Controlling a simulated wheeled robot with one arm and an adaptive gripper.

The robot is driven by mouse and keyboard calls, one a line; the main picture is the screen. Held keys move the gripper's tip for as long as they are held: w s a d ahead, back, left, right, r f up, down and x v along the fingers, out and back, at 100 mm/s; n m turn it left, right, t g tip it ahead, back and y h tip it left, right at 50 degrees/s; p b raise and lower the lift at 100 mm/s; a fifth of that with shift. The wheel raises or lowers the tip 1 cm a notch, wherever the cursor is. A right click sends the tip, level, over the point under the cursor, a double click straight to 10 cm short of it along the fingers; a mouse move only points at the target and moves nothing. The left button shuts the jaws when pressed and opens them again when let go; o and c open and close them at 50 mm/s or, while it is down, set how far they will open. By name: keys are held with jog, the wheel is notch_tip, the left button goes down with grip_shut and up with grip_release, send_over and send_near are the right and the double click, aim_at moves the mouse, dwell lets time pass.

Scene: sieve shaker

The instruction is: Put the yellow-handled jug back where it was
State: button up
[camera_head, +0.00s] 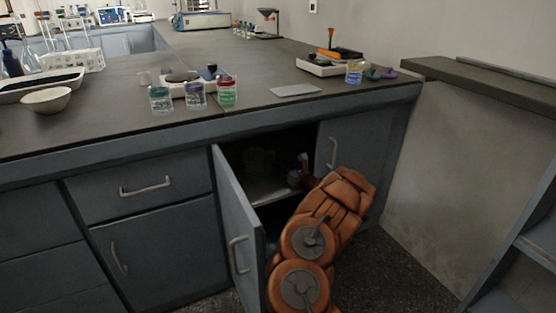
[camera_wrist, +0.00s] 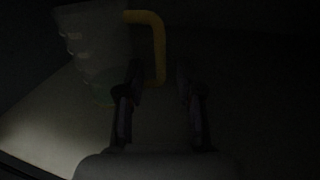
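The jug (camera_wrist: 92,45) stands upright on a pale shelf inside the dark cabinet, at the upper left of the wrist view. Its yellow handle (camera_wrist: 158,42) points right, toward the middle of that view. My gripper (camera_wrist: 160,78) is open, with its fingers well apart. The lower end of the handle shows in the gap between the fingertips, and neither finger appears to press on it. In the head view my gripper (camera_head: 296,178) reaches into the open cabinet, where the jug is too dark to make out surely.
The cabinet door (camera_head: 236,232) stands open left of my arm. A closed door (camera_head: 340,165) is on the right. The counter (camera_head: 130,112) above holds small jars (camera_head: 195,95), a white bowl (camera_head: 46,99) and a tray. Dim shapes stand deeper in the cabinet.

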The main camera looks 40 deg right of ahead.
jog(key=s, duration=0.2)
jog(key=s+p, duration=0.1)
jog(key=s, duration=0.4)
jog(key=shift+s+a+p, duration=0.2)
jog(key=shift+a+p, duration=0.1)
jog(key=shift+p, duration=0.05)
jog(key=shift+w, duration=0.15)
